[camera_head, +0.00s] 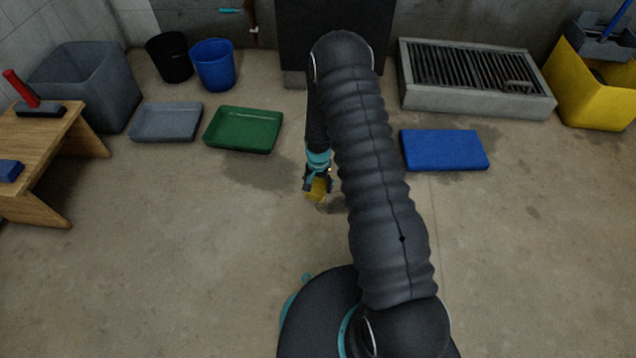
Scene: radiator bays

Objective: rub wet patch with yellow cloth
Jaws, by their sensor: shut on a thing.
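My gripper (319,183) points down at the middle of the floor, partly beside my own dark arm. It is shut on the yellow cloth (316,191), which shows as a small bunched piece between and below the fingers. A dark wet-looking patch (262,172) spreads on the concrete in front of the green tray, to the left of the gripper. A smaller dark area (330,206) shows just under the cloth; I cannot tell whether it is wet or shadow. Whether the cloth touches the floor is not clear. My arm hides the floor to the right.
A green tray (243,129) and a grey tray (166,122) lie behind left. A blue mat (444,150) lies right, before a grated drain box (475,102). Buckets (213,65), a grey tub (88,80), a wooden bench (38,150) and a yellow bin (590,90) edge the room. The front floor is clear.

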